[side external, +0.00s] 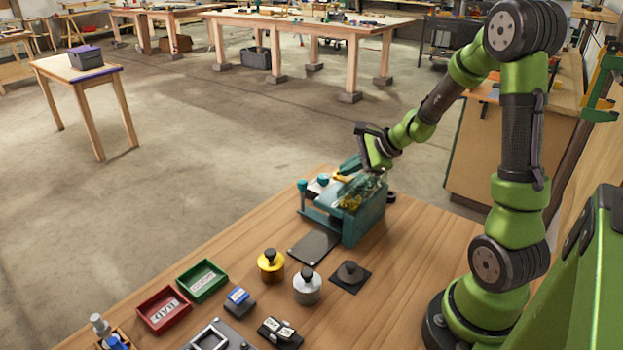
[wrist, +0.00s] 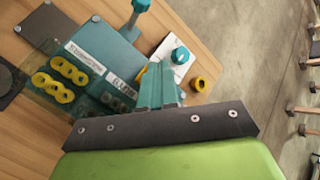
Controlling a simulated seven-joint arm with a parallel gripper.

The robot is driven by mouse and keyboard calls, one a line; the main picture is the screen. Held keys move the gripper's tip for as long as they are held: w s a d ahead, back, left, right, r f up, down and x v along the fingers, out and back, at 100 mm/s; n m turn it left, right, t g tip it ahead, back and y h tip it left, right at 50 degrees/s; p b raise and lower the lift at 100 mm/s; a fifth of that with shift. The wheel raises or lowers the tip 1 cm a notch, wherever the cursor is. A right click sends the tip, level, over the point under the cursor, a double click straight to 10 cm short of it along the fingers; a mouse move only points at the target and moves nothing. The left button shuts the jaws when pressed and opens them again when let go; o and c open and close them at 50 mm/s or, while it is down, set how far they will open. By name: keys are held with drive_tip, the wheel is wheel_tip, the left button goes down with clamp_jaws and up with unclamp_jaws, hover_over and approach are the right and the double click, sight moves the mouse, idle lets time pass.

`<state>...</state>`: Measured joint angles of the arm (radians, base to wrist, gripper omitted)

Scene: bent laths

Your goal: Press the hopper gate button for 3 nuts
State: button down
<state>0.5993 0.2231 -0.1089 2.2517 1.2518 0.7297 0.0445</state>
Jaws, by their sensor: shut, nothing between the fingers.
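The teal hopper (side external: 365,220) stands on the wooden bench below my gripper. Yellow nuts lie in its clear-walled part, and they also show in the wrist view (wrist: 62,72). A teal round button or knob (wrist: 180,55) sits on a white plate beside the hopper; a teal cap (side external: 323,180) shows there in the side view. A teal post (side external: 302,187) stands at the hopper's outer corner. My gripper (side external: 347,164) is shut and empty, above the hopper; its teal fingers (wrist: 157,72) point towards the white plate. I cannot tell whether they touch anything.
A dark flat plate (side external: 314,247) lies before the hopper. A yellow weight (side external: 270,265), a silver weight (side external: 307,286), a black-knobbed pad (side external: 350,276), a green tray (side external: 202,281) and a red tray (side external: 164,310) stand nearer. A yellow ring (wrist: 197,83) lies by the white plate.

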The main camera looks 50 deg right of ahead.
sight(349, 179)
drive_tip(key=shift+f, duration=0.35)
idle(0.3)
drive_tip(key=shift+r, duration=1.25)
drive_tip(key=shift+r, duration=2.45)
idle(0.3)
